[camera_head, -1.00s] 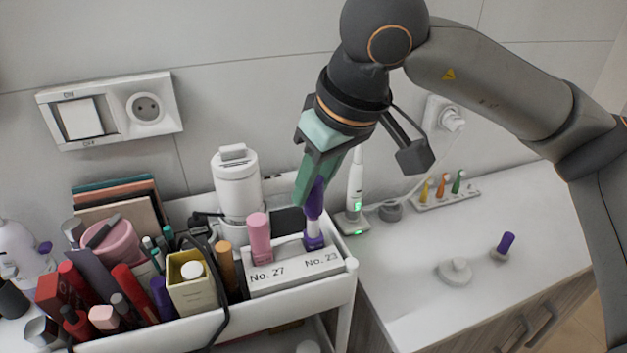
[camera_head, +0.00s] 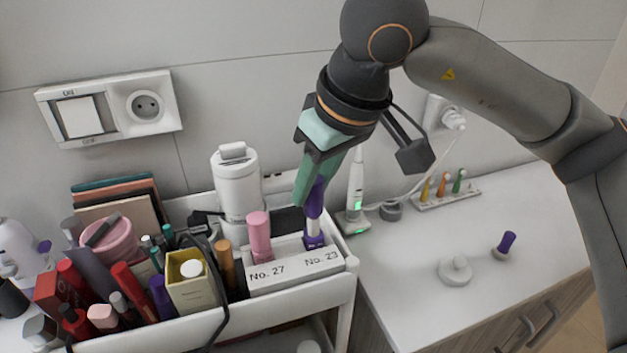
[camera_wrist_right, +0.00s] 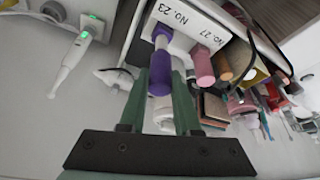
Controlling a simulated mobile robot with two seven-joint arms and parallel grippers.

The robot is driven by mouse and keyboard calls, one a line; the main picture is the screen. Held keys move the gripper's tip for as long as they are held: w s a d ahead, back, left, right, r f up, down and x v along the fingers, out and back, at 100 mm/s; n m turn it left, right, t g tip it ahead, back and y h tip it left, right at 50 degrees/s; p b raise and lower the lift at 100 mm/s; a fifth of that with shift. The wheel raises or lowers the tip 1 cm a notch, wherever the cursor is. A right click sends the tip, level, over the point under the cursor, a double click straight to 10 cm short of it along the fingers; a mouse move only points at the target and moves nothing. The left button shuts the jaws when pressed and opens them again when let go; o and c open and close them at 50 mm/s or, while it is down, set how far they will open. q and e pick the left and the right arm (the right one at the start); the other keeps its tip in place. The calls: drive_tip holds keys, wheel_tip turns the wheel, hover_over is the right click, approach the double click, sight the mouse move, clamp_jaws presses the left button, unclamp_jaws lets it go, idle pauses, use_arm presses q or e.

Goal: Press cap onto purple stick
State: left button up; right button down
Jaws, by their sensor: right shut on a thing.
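My right gripper (camera_head: 312,190) is shut on a purple cap (camera_head: 317,193), directly above the No. 23 slot of the white holder (camera_head: 290,270). In the right wrist view the cap (camera_wrist_right: 161,72) sits between the green fingertips. The purple stick (camera_head: 315,242) stands upright in that slot, and its pale upper part meets the lower end of the cap. The stick's pale part also shows in the wrist view (camera_wrist_right: 161,43). The cap looks roughly in line with the stick; how far it is seated I cannot tell. My left gripper is not in view.
A pink stick (camera_head: 259,236) stands close by in the No. 27 slot. A white canister (camera_head: 236,190) and an electric toothbrush (camera_head: 356,185) stand behind. Cosmetics crowd the cart's left. On the counter, a small purple-topped item (camera_head: 506,243) and a white round piece (camera_head: 456,270) leave free room.

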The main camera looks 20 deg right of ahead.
drive_tip(key=shift+f+b, duration=1.75)
drive_tip(key=shift+f, duration=0.2)
idle(1.4)
idle(0.3)
drive_tip(key=shift+c, duration=0.3)
unclamp_jaws()
idle(0.6)
